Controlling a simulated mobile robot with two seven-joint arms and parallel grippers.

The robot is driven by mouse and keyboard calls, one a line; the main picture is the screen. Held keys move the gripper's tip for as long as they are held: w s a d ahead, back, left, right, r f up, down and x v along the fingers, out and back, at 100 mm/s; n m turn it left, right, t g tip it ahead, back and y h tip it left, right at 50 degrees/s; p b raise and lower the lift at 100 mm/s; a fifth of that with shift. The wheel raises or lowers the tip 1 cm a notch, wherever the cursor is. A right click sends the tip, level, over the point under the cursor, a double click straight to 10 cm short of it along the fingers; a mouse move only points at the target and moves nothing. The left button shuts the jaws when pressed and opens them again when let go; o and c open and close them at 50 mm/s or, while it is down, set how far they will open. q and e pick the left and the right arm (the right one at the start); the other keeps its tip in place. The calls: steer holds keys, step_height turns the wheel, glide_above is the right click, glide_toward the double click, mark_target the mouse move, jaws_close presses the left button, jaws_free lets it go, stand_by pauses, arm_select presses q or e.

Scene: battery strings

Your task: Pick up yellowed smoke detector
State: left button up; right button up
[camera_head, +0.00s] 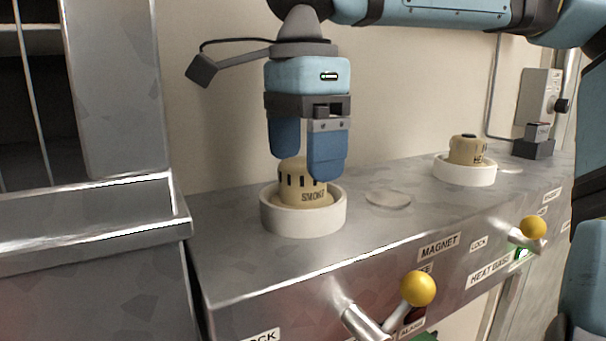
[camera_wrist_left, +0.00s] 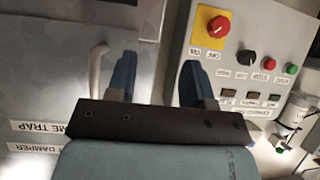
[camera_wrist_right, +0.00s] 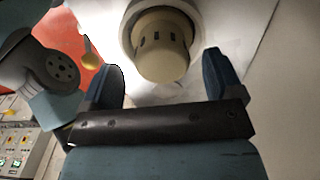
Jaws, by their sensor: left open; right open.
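A yellowed smoke detector (camera_head: 303,188), marked "SMOKE", sits in a white round base (camera_head: 300,219) on the metal ledge. My right gripper (camera_head: 307,165) points down over it, with its blue fingers at the height of the detector's upper part. One finger hides part of the detector's top. In the right wrist view the detector (camera_wrist_right: 163,47) lies ahead of and between the two open fingers (camera_wrist_right: 164,80), and I see no finger touching it. My left gripper (camera_wrist_left: 160,80) is open and empty, facing a control panel; it does not show in the head view.
A second yellowed detector (camera_head: 467,150) stands in a white base further right. A flat clear disc (camera_head: 388,199) lies between them. Yellow-knobbed levers (camera_head: 418,289) stick out from the ledge front. A metal cabinet (camera_head: 90,240) stands at the left. The control panel (camera_wrist_left: 250,60) has a red knob.

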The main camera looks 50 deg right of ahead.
steer(key=shift+w+d+f, duration=0.1)
steer(key=shift+w+f, duration=0.05)
steer(key=shift+f, duration=0.8)
steer(key=c, duration=1.1)
steer(key=shift+o, duration=0.2)
steer(key=shift+r, duration=0.1)
